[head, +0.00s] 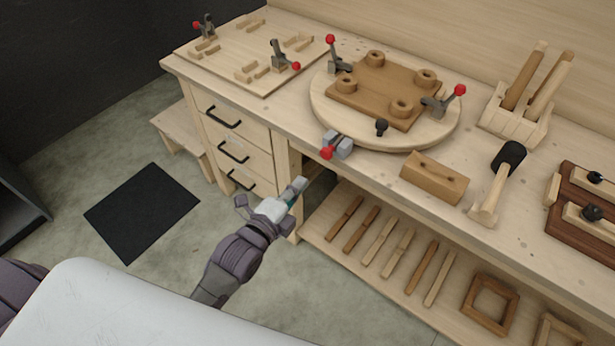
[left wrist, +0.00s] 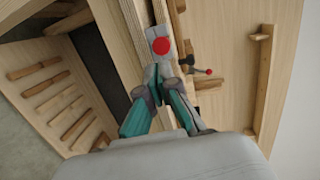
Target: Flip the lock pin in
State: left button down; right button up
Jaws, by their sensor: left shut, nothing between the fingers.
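The lock pin appears to be the grey block fitting with a red ball end (head: 327,152) at the front edge of the round wooden turntable (head: 447,136). In the left wrist view the red ball (left wrist: 161,46) shows just beyond my fingertips, with grey metal behind it. My left gripper (head: 299,185) is shut and empty, in front of the bench edge and lower left of the red ball in the head view. The left wrist view shows its fingers (left wrist: 154,78) together; contact with the ball cannot be told. My right gripper is not in view.
The turntable carries a brown board (head: 385,88) and red-tipped clamps; a black knob (head: 382,126) stands near its front. A wooden block (head: 435,178) and a mallet (head: 497,183) lie to the right. Drawers (head: 233,130) and a lower shelf (head: 330,240) are below the bench top.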

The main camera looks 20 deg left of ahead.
pick_arm(q)
jog(key=shift+v, duration=2.25)
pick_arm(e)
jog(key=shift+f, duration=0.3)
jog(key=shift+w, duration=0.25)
